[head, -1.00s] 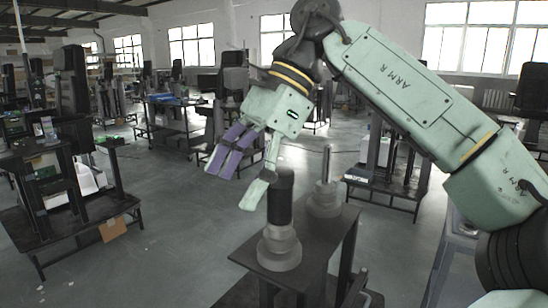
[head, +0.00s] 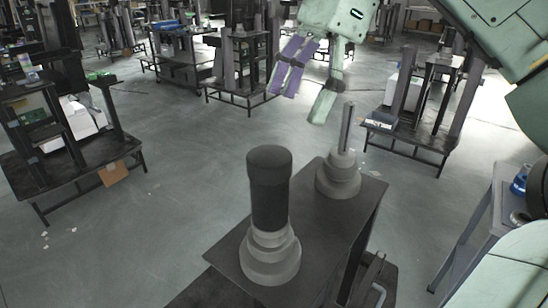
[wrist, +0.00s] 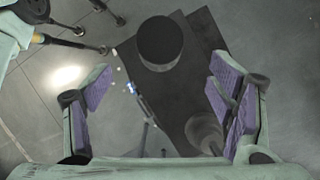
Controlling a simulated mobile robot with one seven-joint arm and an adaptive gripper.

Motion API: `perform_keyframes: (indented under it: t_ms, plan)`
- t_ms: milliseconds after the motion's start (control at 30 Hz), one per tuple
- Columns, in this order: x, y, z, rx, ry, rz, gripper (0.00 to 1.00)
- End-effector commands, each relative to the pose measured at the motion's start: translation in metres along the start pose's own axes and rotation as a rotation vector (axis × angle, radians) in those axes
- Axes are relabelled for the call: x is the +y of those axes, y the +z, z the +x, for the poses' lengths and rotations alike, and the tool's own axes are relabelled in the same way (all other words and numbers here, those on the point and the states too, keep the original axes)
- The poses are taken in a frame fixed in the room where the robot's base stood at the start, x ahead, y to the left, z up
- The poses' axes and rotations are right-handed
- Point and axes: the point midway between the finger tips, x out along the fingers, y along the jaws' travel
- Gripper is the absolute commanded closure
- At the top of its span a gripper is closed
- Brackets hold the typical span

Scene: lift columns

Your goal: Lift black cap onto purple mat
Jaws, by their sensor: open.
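The black cap (head: 269,187) is a tall dark cylinder, upright on a grey stepped base (head: 270,260) at the near end of a dark stand. In the wrist view its round top (wrist: 160,42) shows above the middle, between and beyond the fingers. My gripper (head: 303,92) is open and empty, up and right of the cap in the head view and apart from it. In the wrist view its purple-padded fingers (wrist: 162,95) are spread wide. I see no purple mat; the only purple is on my finger pads.
A second grey stepped base (head: 338,180) with a bare metal rod (head: 346,128) stands behind the cap on the same dark stand (head: 310,220). A grey table (head: 480,225) is at right. Other workstations (head: 75,150) stand around; open floor lies left.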

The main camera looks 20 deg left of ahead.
Motion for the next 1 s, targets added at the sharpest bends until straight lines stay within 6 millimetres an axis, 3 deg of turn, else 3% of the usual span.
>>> perform_keyframes:
  t_ms: [33,367,700,1000]
  plan:
    - [0.000,-0.003,0.017,-0.004,0.002,-0.004,0.24]
    - [0.000,-0.001,0.043,-0.001,0.001,0.000,0.24]
    - [-0.001,-0.002,0.086,0.000,0.000,0.000,0.24]
    - [-0.001,-0.002,0.090,-0.001,-0.002,0.000,0.25]
